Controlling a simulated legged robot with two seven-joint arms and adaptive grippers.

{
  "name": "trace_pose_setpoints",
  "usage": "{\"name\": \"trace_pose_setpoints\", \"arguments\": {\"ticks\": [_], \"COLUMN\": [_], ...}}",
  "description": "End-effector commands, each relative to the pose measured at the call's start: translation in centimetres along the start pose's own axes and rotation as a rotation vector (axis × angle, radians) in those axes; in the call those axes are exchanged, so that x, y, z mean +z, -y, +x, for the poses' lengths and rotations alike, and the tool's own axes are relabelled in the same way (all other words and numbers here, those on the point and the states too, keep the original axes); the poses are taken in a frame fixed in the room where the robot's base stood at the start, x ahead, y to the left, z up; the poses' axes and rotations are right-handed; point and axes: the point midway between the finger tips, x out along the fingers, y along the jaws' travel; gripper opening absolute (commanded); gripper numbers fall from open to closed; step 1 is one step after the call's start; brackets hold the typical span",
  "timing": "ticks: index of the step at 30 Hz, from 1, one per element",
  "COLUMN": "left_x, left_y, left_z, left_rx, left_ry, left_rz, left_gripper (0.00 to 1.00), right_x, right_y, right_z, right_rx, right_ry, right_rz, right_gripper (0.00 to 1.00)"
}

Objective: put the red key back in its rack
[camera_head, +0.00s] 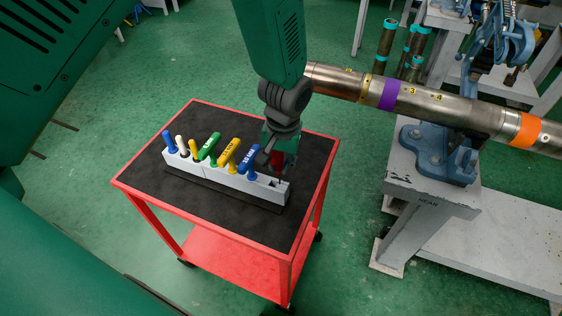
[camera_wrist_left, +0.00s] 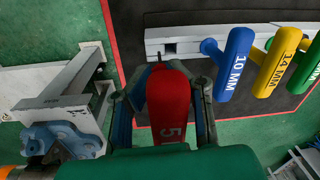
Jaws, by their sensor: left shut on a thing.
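The red key (camera_head: 278,159), marked with a 5, is held in my left gripper (camera_head: 276,150). In the left wrist view the red handle (camera_wrist_left: 168,100) sits between the two fingers (camera_wrist_left: 163,97), which are shut on it. The rack (camera_head: 215,178) is a long pale grey block on the cart's black top. Its right end has an empty dark opening, also seen in the wrist view on the rack (camera_wrist_left: 185,47). The key is over or close to this end; I cannot tell whether its tip touches. My right gripper is out of view.
Several coloured keys stand in the rack, the blue 10 mm key (camera_head: 248,157) closest to the empty end. The red cart (camera_head: 215,262) has bare black top around the rack. A steel pipe (camera_head: 440,101) in a blue vise (camera_head: 436,155) stands at the right.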

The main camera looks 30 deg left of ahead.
Motion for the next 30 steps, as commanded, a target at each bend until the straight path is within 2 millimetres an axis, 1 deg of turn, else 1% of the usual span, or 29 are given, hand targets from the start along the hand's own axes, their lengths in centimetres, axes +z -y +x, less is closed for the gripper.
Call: {"name": "trace_pose_setpoints", "arguments": {"ticks": [4, 11, 22, 30], "left_x": [0.0, 0.0, -0.1, -0.2], "left_y": [0.3, 0.0, 0.9, 1.1], "left_z": [0.0, -0.1, -0.1, 0.1], "left_rx": [0.002, 0.000, 0.008, 0.011], "left_ry": [0.001, 0.000, 0.003, 0.003], "left_rz": [-0.002, -0.001, 0.000, -0.001], "left_gripper": [0.00, 0.00, 0.00, 0.00], "right_x": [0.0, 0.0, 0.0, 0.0], "right_y": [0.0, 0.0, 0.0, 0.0], "right_z": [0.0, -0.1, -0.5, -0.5], "right_rx": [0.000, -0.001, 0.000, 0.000], "right_ry": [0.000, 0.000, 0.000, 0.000], "right_rz": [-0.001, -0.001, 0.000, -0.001], "right_gripper": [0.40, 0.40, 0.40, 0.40]}}
